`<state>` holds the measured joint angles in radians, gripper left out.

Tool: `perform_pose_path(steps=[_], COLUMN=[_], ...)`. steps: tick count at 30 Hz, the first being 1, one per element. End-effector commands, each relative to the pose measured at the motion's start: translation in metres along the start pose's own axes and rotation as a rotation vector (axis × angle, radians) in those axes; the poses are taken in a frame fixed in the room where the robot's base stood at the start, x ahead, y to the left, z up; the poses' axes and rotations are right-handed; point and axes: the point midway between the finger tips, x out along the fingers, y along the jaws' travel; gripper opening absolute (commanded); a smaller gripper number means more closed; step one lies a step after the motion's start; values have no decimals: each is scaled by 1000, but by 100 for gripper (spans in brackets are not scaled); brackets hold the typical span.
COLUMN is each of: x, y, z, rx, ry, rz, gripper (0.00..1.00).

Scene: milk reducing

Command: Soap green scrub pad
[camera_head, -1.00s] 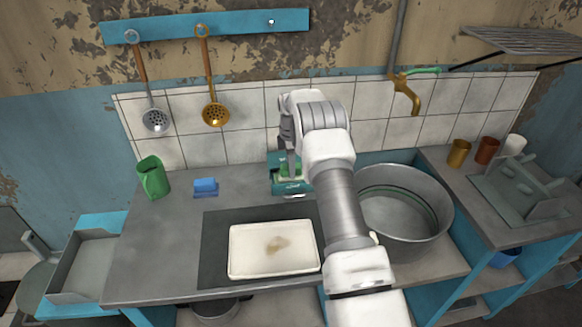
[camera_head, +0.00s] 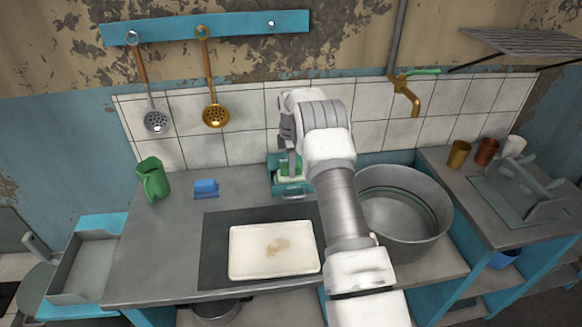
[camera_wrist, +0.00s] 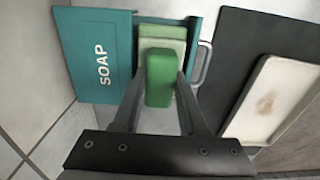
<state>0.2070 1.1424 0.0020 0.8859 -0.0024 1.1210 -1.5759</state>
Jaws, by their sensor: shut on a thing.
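The teal soap box (camera_head: 294,191) stands on the counter by the tiled wall, partly hidden by my arm. In the wrist view its open lid (camera_wrist: 96,54) reads "SOAP", and a pale green soap bar (camera_wrist: 163,32) lies inside it. My gripper (camera_wrist: 162,78) is shut on the green scrub pad (camera_wrist: 160,82) and holds it over the box, overlapping the soap bar. I cannot tell whether pad and soap touch. In the head view my gripper (camera_head: 292,168) points down into the box, and the pad is hard to make out.
A stained white tray (camera_head: 250,268) lies on a dark mat (camera_head: 214,250) in front of the box. A large metal basin (camera_head: 432,235) is to the right. A blue sponge (camera_head: 205,188) and a green mug (camera_head: 153,180) stand to the left, with clear counter around them.

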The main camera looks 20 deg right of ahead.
Motion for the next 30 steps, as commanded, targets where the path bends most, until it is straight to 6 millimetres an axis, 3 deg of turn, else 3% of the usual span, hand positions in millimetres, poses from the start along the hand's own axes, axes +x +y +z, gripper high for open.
perform_pose_path(steps=[19,30], x=[-57,-61], y=[0,0], z=[0,0], rx=[1,0], ry=[0,0], rz=[3,2], gripper=[0,0])
